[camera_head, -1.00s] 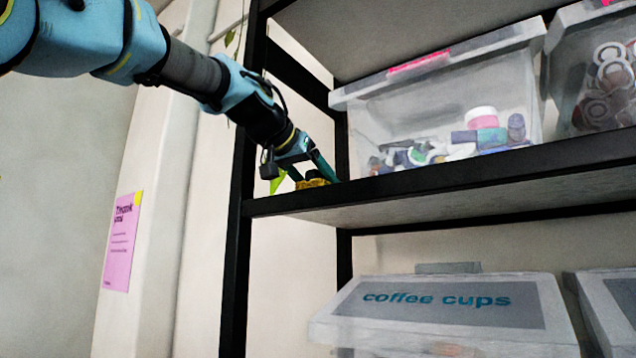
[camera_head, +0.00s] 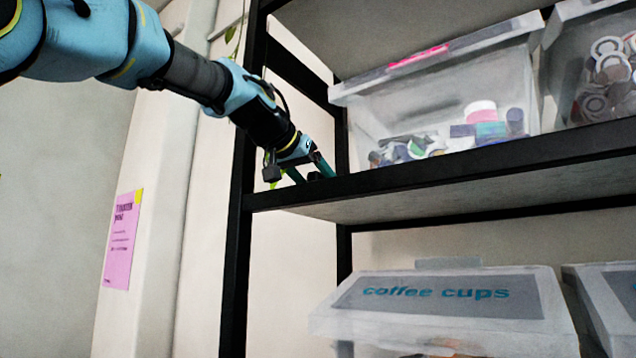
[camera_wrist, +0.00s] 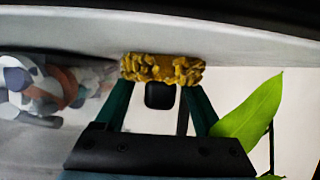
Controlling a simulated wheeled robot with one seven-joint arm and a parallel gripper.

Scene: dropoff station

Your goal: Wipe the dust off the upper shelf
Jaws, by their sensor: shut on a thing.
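The upper shelf (camera_head: 470,174) is a black-framed rack board, and its pale surface (camera_wrist: 240,40) fills the top of the wrist view. My gripper (camera_head: 311,175) is at the shelf's left end, beside the left post and left of the clear bin. In the wrist view its two green fingers (camera_wrist: 161,88) are shut on a yellow, lumpy sponge (camera_wrist: 162,68). The sponge appears to touch the shelf surface. In the head view the shelf's front edge hides the sponge. I cannot make out dust.
A clear bin (camera_head: 390,105) of mixed items stands right of my gripper, and another clear bin (camera_head: 575,70) stands farther right. The black post (camera_head: 238,230) is close on the left. A green leaf (camera_wrist: 250,115) shows by the fingers. A "coffee cups" box (camera_head: 440,295) sits below.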

